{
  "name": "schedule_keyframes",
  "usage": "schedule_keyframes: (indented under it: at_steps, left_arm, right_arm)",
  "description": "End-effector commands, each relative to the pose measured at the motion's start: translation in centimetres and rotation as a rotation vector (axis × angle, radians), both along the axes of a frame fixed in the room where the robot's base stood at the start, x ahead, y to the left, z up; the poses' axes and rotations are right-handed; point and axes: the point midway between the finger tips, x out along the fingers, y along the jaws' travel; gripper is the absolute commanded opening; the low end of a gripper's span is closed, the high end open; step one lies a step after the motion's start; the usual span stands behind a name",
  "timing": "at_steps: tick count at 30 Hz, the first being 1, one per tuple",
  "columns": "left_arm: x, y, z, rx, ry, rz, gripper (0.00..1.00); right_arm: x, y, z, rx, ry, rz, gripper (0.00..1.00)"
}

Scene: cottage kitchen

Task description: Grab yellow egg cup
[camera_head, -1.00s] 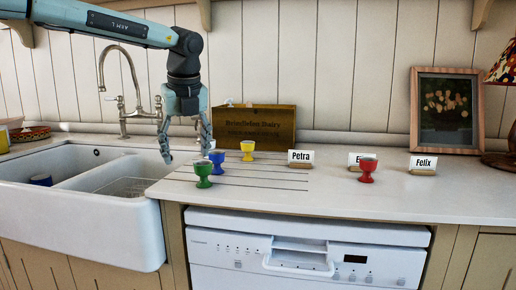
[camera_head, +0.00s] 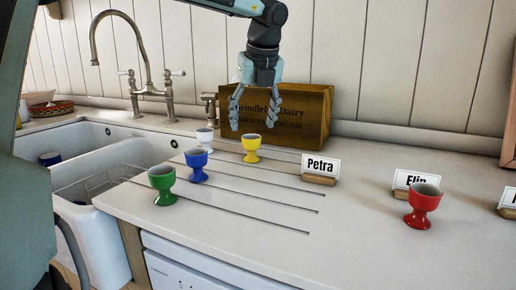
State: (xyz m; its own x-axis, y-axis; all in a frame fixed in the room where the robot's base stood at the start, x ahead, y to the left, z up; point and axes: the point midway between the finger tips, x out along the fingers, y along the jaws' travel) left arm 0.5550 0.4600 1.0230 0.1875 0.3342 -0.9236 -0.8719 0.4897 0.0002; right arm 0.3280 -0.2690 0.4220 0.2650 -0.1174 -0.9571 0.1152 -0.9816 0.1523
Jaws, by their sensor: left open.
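The yellow egg cup (camera_head: 251,152) stands upright on the white worktop in front of the wooden crate. My left gripper (camera_head: 253,122) points down with its fingers spread, and nothing is between them. In the picture its fingertips are just above the yellow cup's rim, one to each side. They look apart from the cup; the exact depth is hard to tell. My right gripper is not in view.
A white cup (camera_head: 204,144), blue cup (camera_head: 197,175) and green cup (camera_head: 162,196) stand left of the yellow one. The crate (camera_head: 315,117) is close behind. The Petra card (camera_head: 320,168) and red cup (camera_head: 422,217) are to the right. A sink (camera_head: 90,235) is left.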

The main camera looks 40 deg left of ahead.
Motion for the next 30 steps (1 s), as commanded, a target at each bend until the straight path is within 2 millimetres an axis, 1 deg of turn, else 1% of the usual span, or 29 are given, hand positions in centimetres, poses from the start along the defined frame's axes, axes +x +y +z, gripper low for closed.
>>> schedule_keyframes:
  at_steps: [5,9,12,15,21,23,30]
  left_arm:
    - [0.3,0.5,-2.0,-0.002,0.004,-0.001,0.65]
    - [0.7,1.0,-4.1,-0.003,0.005,-0.002,0.65]
    - [1.0,1.4,-5.2,-0.002,0.003,-0.001,0.65]
    - [1.1,1.6,-5.8,0.000,0.000,-0.001,0.65]
    - [1.1,1.7,-5.8,0.000,0.000,-0.001,0.65]
    - [1.1,1.7,-5.8,0.000,0.000,-0.001,0.59]
    - [1.1,1.7,-5.8,0.000,0.000,-0.001,0.29]
  right_arm:
    - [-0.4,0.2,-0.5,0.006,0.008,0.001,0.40]
    - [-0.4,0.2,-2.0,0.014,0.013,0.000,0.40]
    - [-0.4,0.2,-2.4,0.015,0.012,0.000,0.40]
    - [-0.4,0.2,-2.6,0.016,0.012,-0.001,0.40]
    - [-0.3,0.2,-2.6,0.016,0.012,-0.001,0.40]
    - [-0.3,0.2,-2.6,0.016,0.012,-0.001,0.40]
    - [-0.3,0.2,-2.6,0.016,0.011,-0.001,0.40]
